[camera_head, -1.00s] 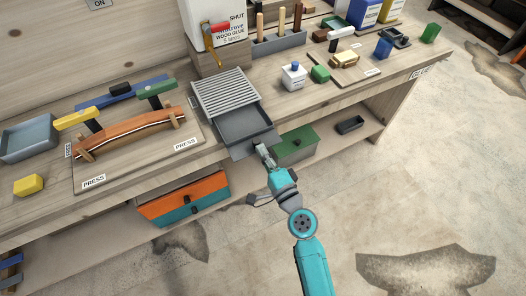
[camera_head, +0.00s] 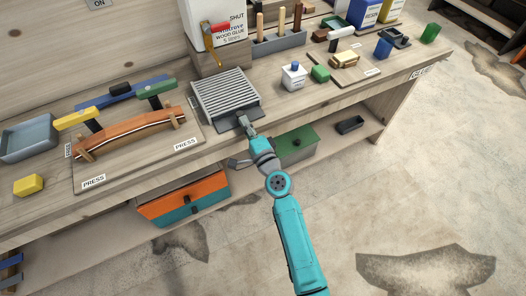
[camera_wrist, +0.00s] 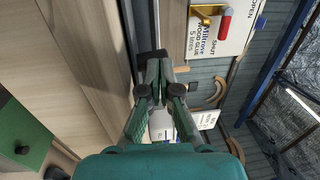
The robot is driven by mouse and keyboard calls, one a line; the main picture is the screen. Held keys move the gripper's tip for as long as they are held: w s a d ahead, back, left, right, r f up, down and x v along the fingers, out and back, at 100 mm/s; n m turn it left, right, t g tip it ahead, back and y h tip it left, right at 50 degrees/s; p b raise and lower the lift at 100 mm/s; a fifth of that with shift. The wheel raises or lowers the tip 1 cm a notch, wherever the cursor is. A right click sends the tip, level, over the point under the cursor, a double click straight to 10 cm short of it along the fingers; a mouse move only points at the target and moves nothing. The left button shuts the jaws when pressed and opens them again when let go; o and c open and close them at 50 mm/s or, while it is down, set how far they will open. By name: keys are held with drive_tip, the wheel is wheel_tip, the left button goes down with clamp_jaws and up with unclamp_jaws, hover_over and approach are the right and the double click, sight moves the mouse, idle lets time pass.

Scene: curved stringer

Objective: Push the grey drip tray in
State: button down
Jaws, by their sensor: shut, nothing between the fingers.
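The grey drip tray (camera_head: 228,123) sits under the ribbed grate (camera_head: 225,92) on the bench. Only its front part shows at the bench's front edge; the rest is hidden below the grate. My gripper (camera_head: 245,121) is shut and empty, with its tips at the right part of the tray's front. They look to be touching it, but the exact contact is hard to see. In the wrist view my closed fingers (camera_wrist: 152,62) point ahead.
A white wood glue container (camera_head: 213,25) stands behind the grate. A small white bottle (camera_head: 293,76) and a green block (camera_head: 320,74) are to the right. A clamped curved wooden piece (camera_head: 130,133) is to the left. A green box (camera_head: 295,146) sits on the lower shelf.

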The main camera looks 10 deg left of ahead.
drive_tip(key=shift+w+a+r, duration=0.15)
drive_tip(key=shift+w, duration=0.05)
idle(0.3)
drive_tip(key=v, duration=1.2)
drive_tip(key=shift+s, duration=0.15)
